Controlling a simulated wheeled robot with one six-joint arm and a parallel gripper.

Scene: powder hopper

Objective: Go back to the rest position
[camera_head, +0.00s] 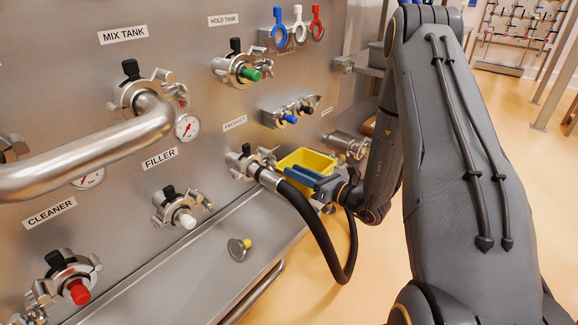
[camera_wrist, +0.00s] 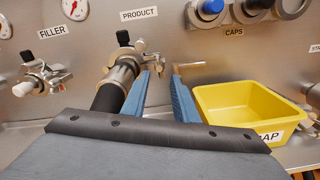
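My gripper (camera_head: 316,181) has blue fingers and is near the PRODUCT port (camera_head: 247,160), beside the black hose (camera_head: 335,262). In the wrist view, a gap shows between the fingertips (camera_wrist: 167,72), and nothing is held in it. The hose (camera_wrist: 109,97) runs just left of the left finger there. Its metal end (camera_head: 268,179) sits at the PRODUCT port, and the hose hangs down in a loop. Contact between finger and hose cannot be told. My arm reaches in from the right of the head view, partly folded.
A yellow bin (camera_wrist: 235,117) stands right of my fingers on the steel ledge. Ports, a bent steel pipe (camera_head: 90,160) and gauges project from the panel. Open floor lies to the right.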

